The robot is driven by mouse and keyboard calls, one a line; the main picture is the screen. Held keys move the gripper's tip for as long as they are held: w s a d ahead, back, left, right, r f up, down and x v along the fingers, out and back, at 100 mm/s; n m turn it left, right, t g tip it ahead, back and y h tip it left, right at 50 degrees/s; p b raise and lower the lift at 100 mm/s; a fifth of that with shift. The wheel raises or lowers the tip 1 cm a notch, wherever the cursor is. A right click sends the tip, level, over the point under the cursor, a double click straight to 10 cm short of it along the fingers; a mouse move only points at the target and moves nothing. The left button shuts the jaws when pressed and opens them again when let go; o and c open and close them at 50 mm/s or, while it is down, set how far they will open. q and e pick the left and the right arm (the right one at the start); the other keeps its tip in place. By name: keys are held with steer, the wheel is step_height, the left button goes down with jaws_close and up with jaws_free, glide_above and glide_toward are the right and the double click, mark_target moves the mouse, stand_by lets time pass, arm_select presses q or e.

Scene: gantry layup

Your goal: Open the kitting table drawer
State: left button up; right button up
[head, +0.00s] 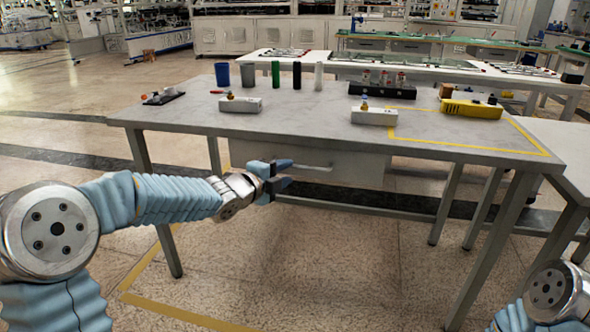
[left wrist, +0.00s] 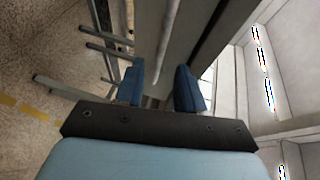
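The kitting table (head: 300,126) stands in front of me, with a grey drawer (head: 352,168) under its top. The drawer looks shut, its front about flush below the near edge. A pale bar handle (head: 316,167) runs across the drawer front. My left gripper (head: 286,175) is open in front of the drawer, at the left end of the handle. In the left wrist view, its two blue fingers (left wrist: 160,72) are apart, with the drawer front beyond them. Nothing is visibly gripped, and I cannot tell whether a finger touches the handle. My right gripper is out of view.
On the tabletop stand a blue cup (head: 222,74), several cylinders, white blocks (head: 374,116), a black rack (head: 382,90) and a yellow tool (head: 471,108). Table legs (head: 447,205) flank the space below. Another table (head: 560,150) adjoins at the right. The floor in front is clear.

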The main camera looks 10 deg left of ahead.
mark_target(297, 167)
arm_select(q)
steer(key=x, duration=0.5)
steer(key=shift+w, duration=0.1)
jaws_close()
